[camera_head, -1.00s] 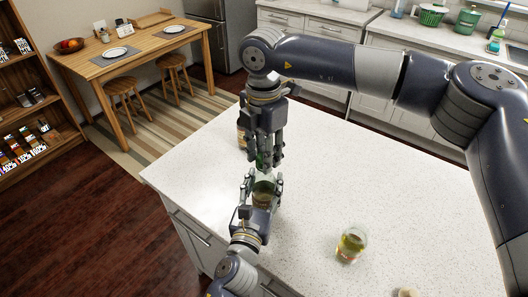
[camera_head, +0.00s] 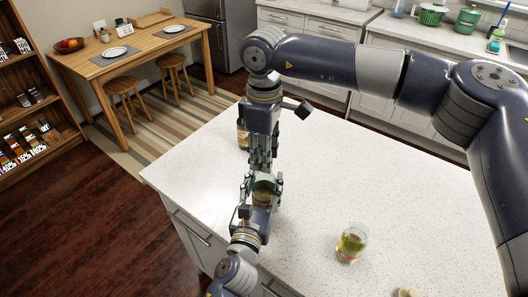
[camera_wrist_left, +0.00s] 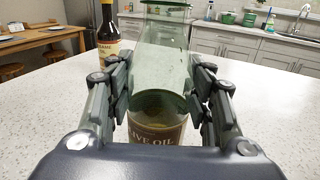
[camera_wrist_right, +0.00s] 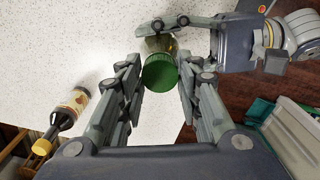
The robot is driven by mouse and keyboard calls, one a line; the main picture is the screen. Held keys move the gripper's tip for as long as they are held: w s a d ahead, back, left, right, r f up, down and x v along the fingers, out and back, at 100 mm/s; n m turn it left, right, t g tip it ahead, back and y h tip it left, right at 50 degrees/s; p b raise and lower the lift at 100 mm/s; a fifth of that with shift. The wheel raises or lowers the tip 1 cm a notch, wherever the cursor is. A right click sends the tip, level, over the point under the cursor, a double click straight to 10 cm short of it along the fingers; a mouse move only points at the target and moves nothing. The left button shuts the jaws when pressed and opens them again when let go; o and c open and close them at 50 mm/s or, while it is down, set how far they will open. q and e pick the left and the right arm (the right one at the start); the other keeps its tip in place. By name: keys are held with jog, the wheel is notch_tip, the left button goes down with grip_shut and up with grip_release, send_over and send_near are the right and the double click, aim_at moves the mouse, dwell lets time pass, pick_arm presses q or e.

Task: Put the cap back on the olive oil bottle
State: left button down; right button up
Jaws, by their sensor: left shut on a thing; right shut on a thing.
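The olive oil bottle (camera_wrist_left: 160,60), green glass with an "OLIVE OIL" label, stands upright on the counter. My left gripper (camera_head: 262,188) is shut around its body, one finger on each side in the left wrist view. My right gripper (camera_head: 262,158) points down from above, directly over the bottle. It is shut on the green cap (camera_wrist_right: 160,73), which shows between its fingertips in the right wrist view. The cap lines up over the bottle's top.
A dark sesame bottle with a yellow cap (camera_wrist_left: 108,30) stands just behind. A glass jar with yellow-green contents (camera_head: 351,244) stands to the right, and a small beige thing (camera_head: 405,293) lies at the bottom edge. The counter's right side (camera_head: 400,190) is mostly clear.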

jog(key=o, duration=0.7)
jog(key=shift+r, duration=2.25)
jog(key=shift+c, duration=0.3)
